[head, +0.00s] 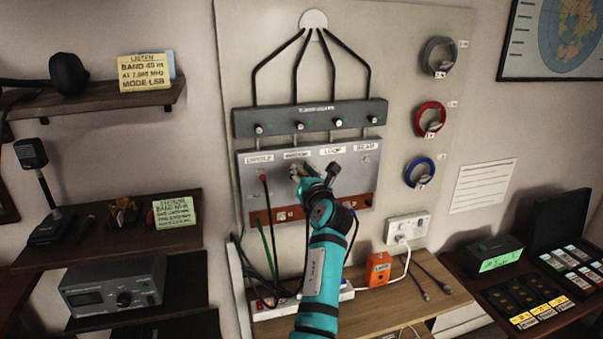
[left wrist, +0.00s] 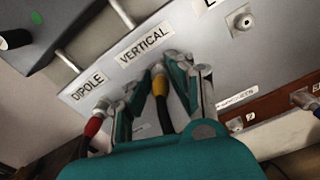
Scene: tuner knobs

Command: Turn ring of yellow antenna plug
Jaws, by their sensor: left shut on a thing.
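The yellow antenna plug (left wrist: 160,86) sits at the socket under the VERTICAL label on the grey panel (left wrist: 190,28). Its dark cable runs down from it. My left gripper (left wrist: 162,78) is shut on the yellow plug, one finger on each side. In the head view my left gripper (head: 300,172) is at the panel and hides most of the plug. A red plug (left wrist: 93,126) sits at the DIPOLE socket, close to the gripper's left finger. My right gripper is not in view.
A bare socket (left wrist: 241,21) lies right of the gripper. A brown strip (left wrist: 265,107) with more connectors runs along the panel's lower edge. A grey bar (head: 310,118) is mounted above the panel. Below are hanging cables and an orange box (head: 378,268) on the wooden shelf.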

